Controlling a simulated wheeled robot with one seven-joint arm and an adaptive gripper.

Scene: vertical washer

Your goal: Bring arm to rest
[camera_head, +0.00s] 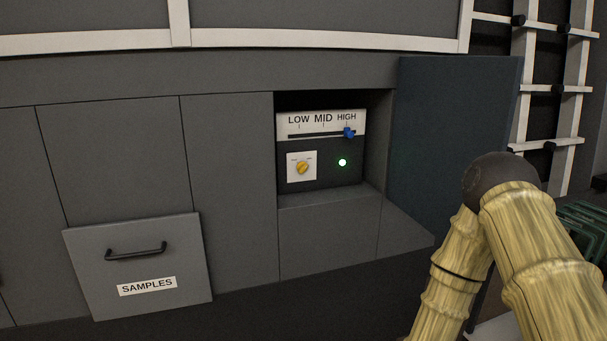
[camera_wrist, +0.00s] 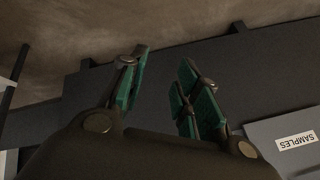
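My gripper (camera_wrist: 164,65) shows in the wrist view with its green-padded fingers apart and nothing between them. In the head view my bent arm is at the lower right, in front of the open dark door (camera_head: 455,125); I cannot make out the gripper there. Left of the door is an open recess with a control panel (camera_head: 320,176). Its blue slider (camera_head: 348,133) is at HIGH, its yellow knob (camera_head: 302,168) is on a white plate, and a green light (camera_head: 342,162) is lit.
The SAMPLES drawer (camera_head: 138,265) stands out slightly at lower left; it also shows in the wrist view (camera_wrist: 272,132). A white-railed rack (camera_head: 548,88) stands at the right. Something green and slatted (camera_head: 585,225) is at the right edge. Space before the cabinet looks clear.

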